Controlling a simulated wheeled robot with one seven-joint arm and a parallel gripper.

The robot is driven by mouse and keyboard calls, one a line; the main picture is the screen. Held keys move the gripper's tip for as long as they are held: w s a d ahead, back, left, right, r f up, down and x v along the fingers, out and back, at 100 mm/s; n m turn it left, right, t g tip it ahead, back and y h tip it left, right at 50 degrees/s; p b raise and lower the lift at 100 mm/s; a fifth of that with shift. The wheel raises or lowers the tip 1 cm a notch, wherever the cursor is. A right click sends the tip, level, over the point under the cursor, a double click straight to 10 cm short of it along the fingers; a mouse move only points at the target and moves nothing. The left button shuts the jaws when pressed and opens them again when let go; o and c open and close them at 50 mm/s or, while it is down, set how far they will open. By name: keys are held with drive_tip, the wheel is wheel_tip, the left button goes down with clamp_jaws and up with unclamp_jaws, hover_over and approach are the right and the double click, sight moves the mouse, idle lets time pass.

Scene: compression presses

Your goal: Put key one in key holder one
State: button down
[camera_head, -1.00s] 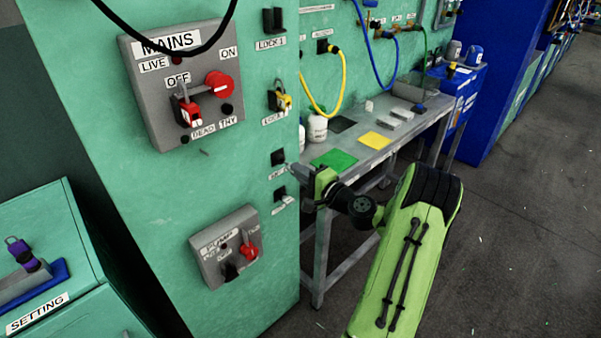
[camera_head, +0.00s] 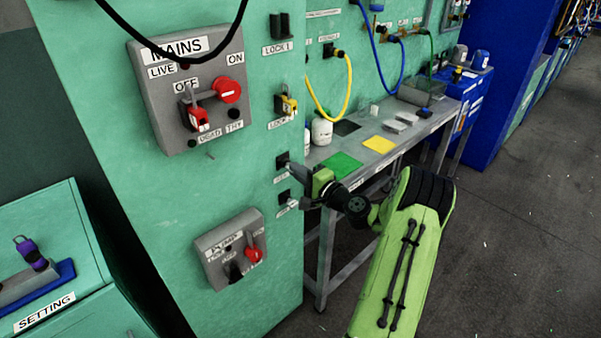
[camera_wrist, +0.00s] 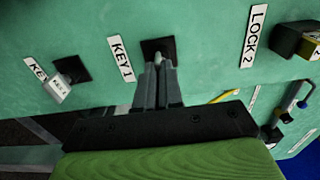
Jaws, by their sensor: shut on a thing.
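Key holder one is a black square socket (camera_wrist: 153,47) on the green panel, beside the "KEY 1" label (camera_wrist: 121,59) in the wrist view. It also shows in the head view (camera_head: 282,160). My gripper (camera_wrist: 160,75) is shut on key one, of which only a small pale grey part (camera_wrist: 158,59) shows between the fingertips. The fingertips and key are right in front of the holder and overlap it in the wrist view. I cannot tell how far the key is in. In the head view my gripper (camera_head: 294,168) is close to the panel.
A second key holder (camera_wrist: 73,66) with a tagged key (camera_wrist: 60,88) is at the left in the wrist view. The lock 2 holder (camera_wrist: 290,40) is at the upper right. A metal table (camera_head: 378,160) stands just right of the panel.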

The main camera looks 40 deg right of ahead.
drive_tip(key=c, duration=1.2)
unclamp_jaws()
drive_tip(key=s, duration=1.5)
drive_tip(key=shift+s+d+p, duration=0.2)
drive_tip(key=shift+s+p, duration=0.15)
drive_tip(key=shift+p, duration=0.05)
